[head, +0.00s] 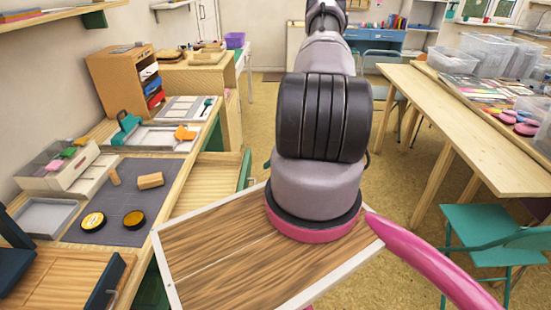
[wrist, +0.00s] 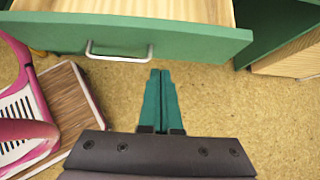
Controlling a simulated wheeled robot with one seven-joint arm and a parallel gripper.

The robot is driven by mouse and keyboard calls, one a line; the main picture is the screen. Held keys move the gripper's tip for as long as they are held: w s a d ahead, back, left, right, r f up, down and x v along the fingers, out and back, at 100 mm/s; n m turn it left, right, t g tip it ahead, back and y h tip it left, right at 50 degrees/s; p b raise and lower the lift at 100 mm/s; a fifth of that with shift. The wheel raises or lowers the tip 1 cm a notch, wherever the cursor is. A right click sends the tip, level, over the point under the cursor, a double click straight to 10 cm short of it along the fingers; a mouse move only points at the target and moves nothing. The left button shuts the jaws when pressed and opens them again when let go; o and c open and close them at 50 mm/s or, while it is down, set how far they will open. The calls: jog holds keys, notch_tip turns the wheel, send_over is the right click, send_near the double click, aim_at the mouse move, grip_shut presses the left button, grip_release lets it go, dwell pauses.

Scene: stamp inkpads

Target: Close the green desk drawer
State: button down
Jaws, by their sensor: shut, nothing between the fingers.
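The green desk drawer stands pulled out from the desk. In the head view its pale wooden inside (head: 207,178) and the edge of its green front (head: 245,170) show to the left of my arm. In the wrist view its green front (wrist: 190,42) spans the top, with a metal bar handle (wrist: 120,52) on it. My gripper (wrist: 160,72) is shut and empty, its teal fingertips pointing at the drawer front just below and right of the handle. In the head view my arm hides the gripper.
The desk top holds a dark mat (head: 118,225) with round inkpads and wooden blocks. A wooden drawer cabinet (head: 118,80) stands behind. A long table (head: 450,120) and a teal chair (head: 495,235) are at right.

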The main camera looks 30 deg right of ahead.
jog(key=w+a+f, duration=0.2)
jog(key=w+a, duration=0.1)
jog(key=a, duration=0.2)
jog(key=shift+w, duration=0.2)
jog(key=shift+a, duration=0.15)
jog(key=w+a, duration=0.3)
jog(key=a, duration=0.2)
jog(key=w+a, duration=0.4)
jog(key=a, duration=0.1)
jog(key=w+a, duration=0.4)
jog(key=a, duration=0.2)
jog(key=shift+a, duration=0.1)
